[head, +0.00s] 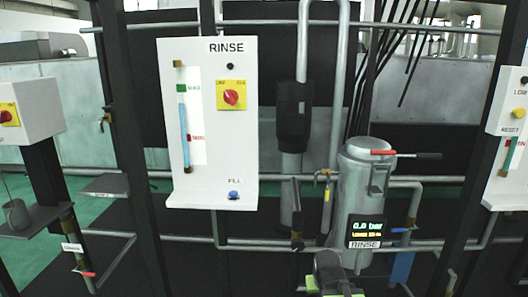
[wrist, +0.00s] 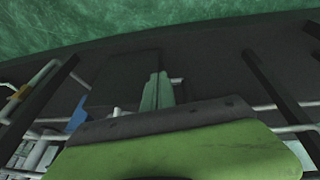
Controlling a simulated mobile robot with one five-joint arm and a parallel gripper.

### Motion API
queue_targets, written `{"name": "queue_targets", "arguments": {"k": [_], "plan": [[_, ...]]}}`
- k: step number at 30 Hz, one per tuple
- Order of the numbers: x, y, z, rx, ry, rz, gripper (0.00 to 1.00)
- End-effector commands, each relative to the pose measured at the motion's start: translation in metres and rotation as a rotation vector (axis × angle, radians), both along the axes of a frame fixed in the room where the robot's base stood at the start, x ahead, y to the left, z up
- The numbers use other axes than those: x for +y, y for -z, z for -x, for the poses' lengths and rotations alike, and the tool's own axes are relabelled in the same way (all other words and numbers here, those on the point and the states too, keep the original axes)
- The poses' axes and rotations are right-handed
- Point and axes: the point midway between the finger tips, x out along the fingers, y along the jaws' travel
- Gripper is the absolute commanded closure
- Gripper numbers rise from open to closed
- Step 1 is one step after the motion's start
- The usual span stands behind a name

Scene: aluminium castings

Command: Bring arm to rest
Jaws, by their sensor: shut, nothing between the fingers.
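My gripper (wrist: 157,80) shows in the wrist view beyond a green, dark-edged part of my own arm. Its two slim grey-green fingers lie side by side, shut, with nothing seen between them. In the head view, a dark and green part of my arm (head: 329,272) shows at the bottom edge, right of the middle, in front of the pipework. The rest of the arm is cut off by the frame there.
A white RINSE panel (head: 244,130) with a red knob hangs left of centre. A grey metal vessel (head: 352,205) with a red-handled lever and a display reading 0.0 bar stands right of it. Pipes and dark posts surround them. A small shelf (head: 40,220) holds a grey cup at left.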

Motion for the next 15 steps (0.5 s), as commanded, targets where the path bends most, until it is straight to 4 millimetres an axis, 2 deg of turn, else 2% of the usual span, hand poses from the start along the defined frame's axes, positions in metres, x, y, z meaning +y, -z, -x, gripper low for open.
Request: {"name": "queue_targets", "arguments": {"k": [1, 4, 5, 6, 7, 11, 15], "plan": [[0.008, 0.006, 0.019, 0.082, 0.006, -0.039, 1.00], [0.024, 0.014, 0.060, 0.256, 0.011, -0.108, 1.00], [0.027, 0.015, 0.072, 0.307, 0.011, -0.118, 1.00], [0.026, 0.005, 0.083, 0.353, 0.011, -0.115, 1.00], [0.026, -0.011, 0.081, 0.344, 0.011, -0.114, 1.00], [0.025, -0.048, 0.080, 0.340, 0.011, -0.112, 1.00], [0.025, -0.093, 0.080, 0.339, 0.012, -0.111, 1.00]]}}
